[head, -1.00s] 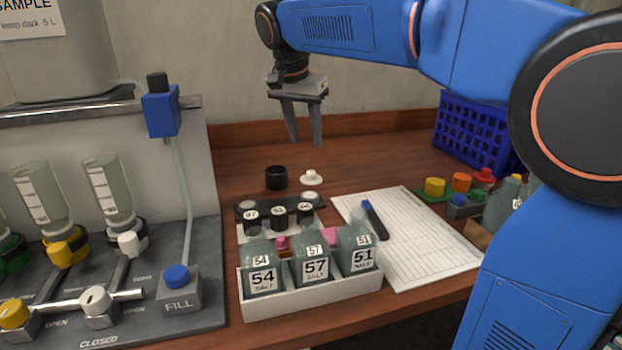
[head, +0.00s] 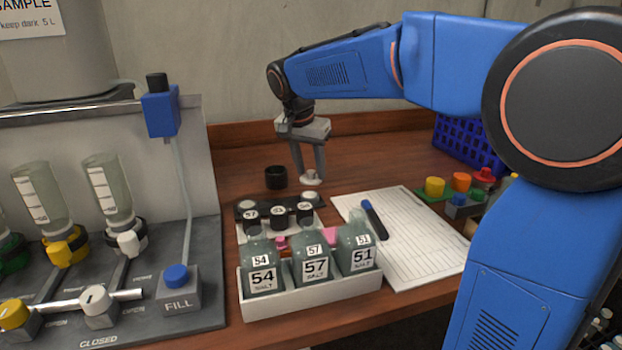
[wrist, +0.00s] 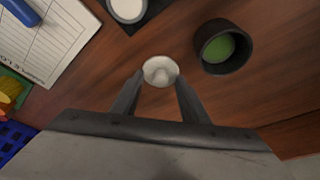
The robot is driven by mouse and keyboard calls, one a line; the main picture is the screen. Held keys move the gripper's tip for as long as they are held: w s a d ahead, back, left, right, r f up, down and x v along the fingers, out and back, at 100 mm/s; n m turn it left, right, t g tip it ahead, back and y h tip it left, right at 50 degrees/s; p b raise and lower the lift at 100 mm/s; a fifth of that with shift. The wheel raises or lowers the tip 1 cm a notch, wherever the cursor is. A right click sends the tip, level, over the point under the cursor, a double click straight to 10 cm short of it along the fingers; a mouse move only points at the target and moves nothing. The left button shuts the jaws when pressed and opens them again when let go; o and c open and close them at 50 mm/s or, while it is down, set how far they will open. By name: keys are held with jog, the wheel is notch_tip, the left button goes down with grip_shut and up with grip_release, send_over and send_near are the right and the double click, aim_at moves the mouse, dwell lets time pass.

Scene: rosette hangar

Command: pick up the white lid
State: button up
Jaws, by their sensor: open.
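The white lid (head: 311,178) lies on the wooden bench, small and round with a raised knob. In the wrist view the white lid (wrist: 160,71) sits at the tips of my fingers, roughly between them. My gripper (head: 310,178) points down with its fingertips at the lid. In the wrist view my gripper (wrist: 158,80) is open, one finger to each side of the lid. I cannot tell whether either finger touches it.
A black cup (head: 276,177) stands close left of the lid; its inside is green in the wrist view (wrist: 224,47). A rack of dark vials (head: 278,217) and a white tray of bottles (head: 312,294) are in front. A clipboard sheet (head: 413,247) lies at right.

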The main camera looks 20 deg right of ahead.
grip_shut()
dwell(0.3)
